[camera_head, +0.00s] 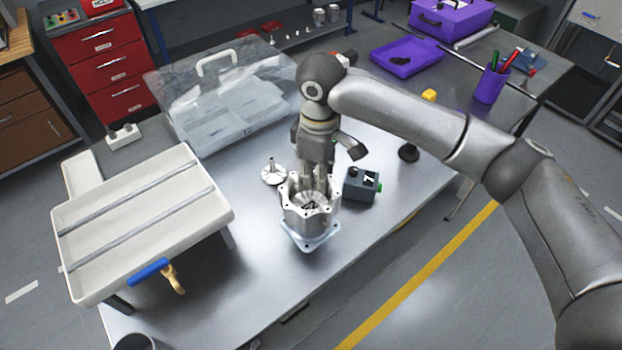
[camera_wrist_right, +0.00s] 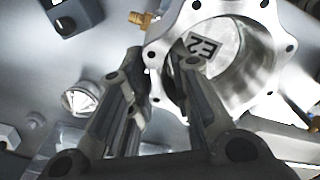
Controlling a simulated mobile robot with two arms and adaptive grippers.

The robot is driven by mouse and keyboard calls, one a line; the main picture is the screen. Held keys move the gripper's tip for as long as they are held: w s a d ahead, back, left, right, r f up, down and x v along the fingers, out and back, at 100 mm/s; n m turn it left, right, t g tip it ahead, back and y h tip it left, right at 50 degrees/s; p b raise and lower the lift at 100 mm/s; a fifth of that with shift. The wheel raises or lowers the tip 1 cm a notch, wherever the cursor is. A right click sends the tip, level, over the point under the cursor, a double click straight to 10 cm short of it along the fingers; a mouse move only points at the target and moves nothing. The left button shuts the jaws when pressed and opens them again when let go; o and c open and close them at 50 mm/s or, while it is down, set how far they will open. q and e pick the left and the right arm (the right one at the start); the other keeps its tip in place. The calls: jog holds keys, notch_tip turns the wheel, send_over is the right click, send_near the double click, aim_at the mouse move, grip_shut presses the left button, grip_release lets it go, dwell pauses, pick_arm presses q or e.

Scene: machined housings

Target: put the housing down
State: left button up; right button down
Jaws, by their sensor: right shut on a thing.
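The housing (camera_head: 311,216) is a silvery machined part with a round, bolted flange on top and an open bore. It is at the middle of the table, upright on or just over a pale square base plate (camera_head: 311,241); I cannot tell whether they touch. My right gripper (camera_head: 316,186) points down at the housing's rim and is shut on its wall, one finger inside the bore. In the right wrist view the housing (camera_wrist_right: 265,65) shows a label "E2" inside, with the fingers (camera_wrist_right: 165,70) at its rim. My left gripper is not in view.
A white tray on a stand (camera_head: 140,222) is at the left, with a blue-handled tool (camera_head: 150,270) at its front. A small grey box (camera_head: 361,185) is just right of the housing. A clear case (camera_head: 225,105) stands behind. The front of the table is bare.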

jog(key=shift+w+a+f, duration=0.35)
jog(key=shift+w+f, duration=0.1)
jog(key=shift+f, duration=0.15)
jog(key=shift+w+a+f, duration=0.3)
jog(key=shift+w+f, duration=0.15)
jog(key=shift+f, duration=0.1)
jog(key=shift+w+f+p, duration=0.15)
jog(key=shift+f+p, duration=0.35)
jog(key=shift+f, duration=1.3)
jog(key=c, duration=1.3)
grip_release()
jog(key=shift+f, duration=0.1)
notch_tip(320, 180, up, 12)
jog(key=b, duration=0.2)
jog(key=shift+r, duration=0.2)
jog(key=shift+f, duration=0.1)
